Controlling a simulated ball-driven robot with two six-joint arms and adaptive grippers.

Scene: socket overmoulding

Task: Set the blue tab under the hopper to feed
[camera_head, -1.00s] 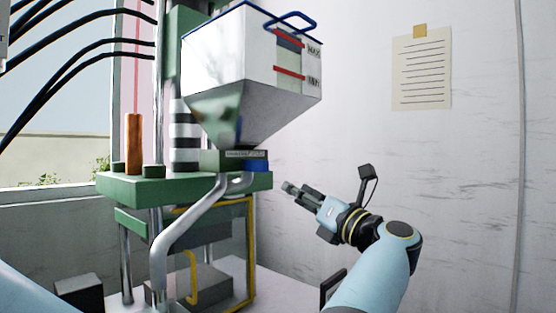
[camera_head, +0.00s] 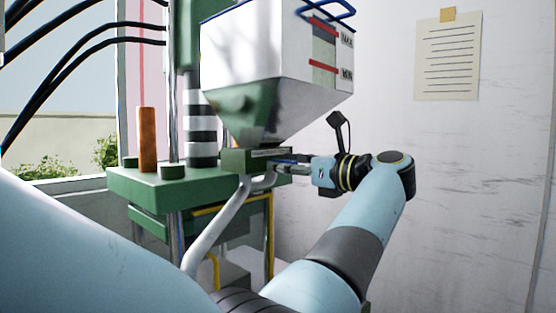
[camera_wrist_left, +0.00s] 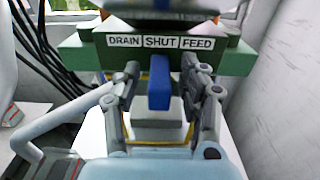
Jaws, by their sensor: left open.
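The blue tab (camera_wrist_left: 159,84) sticks out below the green block under the hopper. In the left wrist view it lies beneath the SHUT label, with DRAIN to its left and FEED to its right. My left gripper (camera_wrist_left: 160,70) is open, with one finger on each side of the tab and a visible gap at each side. In the head view the left gripper (camera_head: 281,166) is at the block below the hopper (camera_head: 262,62), and the tab is mostly hidden there. My right gripper is not in view.
The green machine table (camera_head: 145,184) carries an orange cylinder (camera_head: 147,139) and a black-and-white banded column (camera_head: 201,130). A bent grey pipe (camera_head: 213,225) runs down below the hopper. A white wall with a pinned note (camera_head: 447,58) stands behind. Space right of the hopper is free.

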